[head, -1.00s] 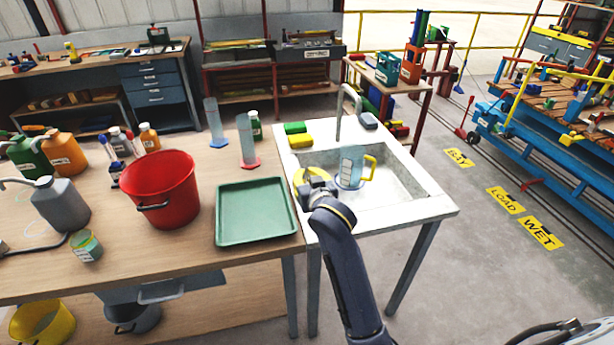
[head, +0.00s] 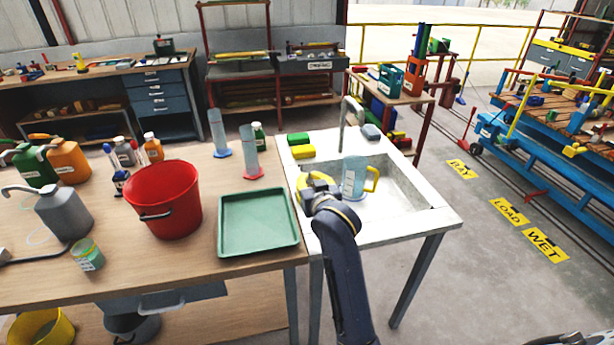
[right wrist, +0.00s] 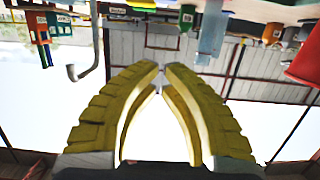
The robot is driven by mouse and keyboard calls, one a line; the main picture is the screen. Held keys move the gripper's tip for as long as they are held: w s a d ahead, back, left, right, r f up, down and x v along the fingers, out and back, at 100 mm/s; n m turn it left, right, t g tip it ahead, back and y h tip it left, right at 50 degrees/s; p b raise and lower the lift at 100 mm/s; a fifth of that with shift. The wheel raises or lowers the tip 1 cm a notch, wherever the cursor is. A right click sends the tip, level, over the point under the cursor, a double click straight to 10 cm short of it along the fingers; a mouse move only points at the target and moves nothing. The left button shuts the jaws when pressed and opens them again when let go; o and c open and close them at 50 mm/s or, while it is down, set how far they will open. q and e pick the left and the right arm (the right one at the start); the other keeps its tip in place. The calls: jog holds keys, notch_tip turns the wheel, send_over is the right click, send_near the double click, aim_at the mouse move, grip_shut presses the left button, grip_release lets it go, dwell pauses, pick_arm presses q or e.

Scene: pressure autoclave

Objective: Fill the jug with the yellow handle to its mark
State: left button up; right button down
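The clear bluish jug (head: 354,180) with a yellow handle (head: 372,179) stands upright in the sink basin (head: 405,192), handle to the right. Pale markings show on its side; I cannot make out its fill mark or water level. The grey curved tap (head: 343,122) rises behind the jug and also shows in the right wrist view (right wrist: 88,55). My right gripper (head: 318,181) is just left of the jug, over the sink's left rim. In the right wrist view its yellow fingers (right wrist: 162,70) meet at the tips with nothing seen between them. My left gripper is not in view.
A green tray (head: 258,240) and red bucket (head: 163,210) stand on the bench left of the sink. Two measuring cylinders (head: 249,160) stand behind the tray. Green and yellow sponges (head: 302,152) lie on the sink's back-left rim. The basin right of the jug is clear.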

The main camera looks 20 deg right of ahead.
jog(key=x, duration=0.9)
jog(key=shift+w+d, duration=0.1)
jog(key=shift+w+f, duration=0.2)
jog(key=shift+f, duration=0.3)
jog(key=shift+w+f, duration=0.2)
jog(key=shift+f, duration=1.45)
